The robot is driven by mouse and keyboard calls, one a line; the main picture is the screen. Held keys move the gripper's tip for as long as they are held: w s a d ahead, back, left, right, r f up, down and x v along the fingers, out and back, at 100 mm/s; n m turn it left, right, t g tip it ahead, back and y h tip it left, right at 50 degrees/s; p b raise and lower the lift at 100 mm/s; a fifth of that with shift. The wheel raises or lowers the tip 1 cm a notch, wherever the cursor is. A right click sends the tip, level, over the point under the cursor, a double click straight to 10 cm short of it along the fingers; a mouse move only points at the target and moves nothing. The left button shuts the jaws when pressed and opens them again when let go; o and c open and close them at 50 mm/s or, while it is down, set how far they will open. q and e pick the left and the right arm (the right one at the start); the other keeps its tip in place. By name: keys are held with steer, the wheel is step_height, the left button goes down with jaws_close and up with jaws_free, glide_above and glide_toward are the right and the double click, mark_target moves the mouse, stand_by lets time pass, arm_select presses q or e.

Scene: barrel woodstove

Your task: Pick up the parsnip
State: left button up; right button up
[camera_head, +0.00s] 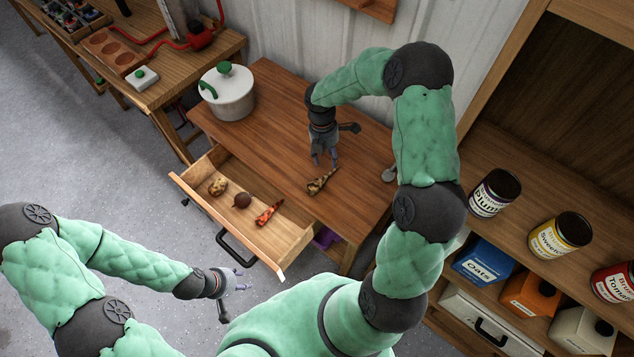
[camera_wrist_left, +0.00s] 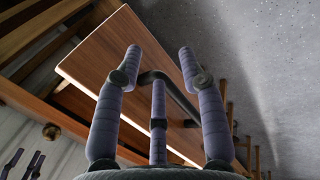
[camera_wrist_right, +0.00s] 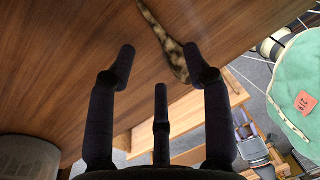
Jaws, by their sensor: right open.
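The parsnip (camera_head: 321,181), a mottled tan and dark tapered root, lies on the wooden table top near its front edge. It also shows in the right wrist view (camera_wrist_right: 170,48), slanting past the fingertips at upper right. My right gripper (camera_head: 326,161) is open and empty, pointing down just behind the parsnip. Its spread fingers (camera_wrist_right: 159,60) show no contact with it. My left gripper (camera_head: 240,279) is open and empty, low in front of the drawer; its fingers (camera_wrist_left: 160,55) are apart with the drawer front beyond them.
A white lidded pot (camera_head: 232,97) stands at the table's back left. Shelves with jars (camera_head: 494,193) stand at right.

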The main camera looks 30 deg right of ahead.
mark_target(327, 170)
step_height(327, 170, down, 3)
steer(key=shift+s+d+r, duration=0.1)
steer(key=f, duration=0.1)
steer(key=f+b, duration=0.1)
steer(key=f, duration=0.3)
steer(key=shift+s+b, duration=0.3)
steer(key=shift+b, duration=0.05)
steer(key=shift+r, duration=0.1)
steer(key=shift+c, duration=0.3)
jaws_close()
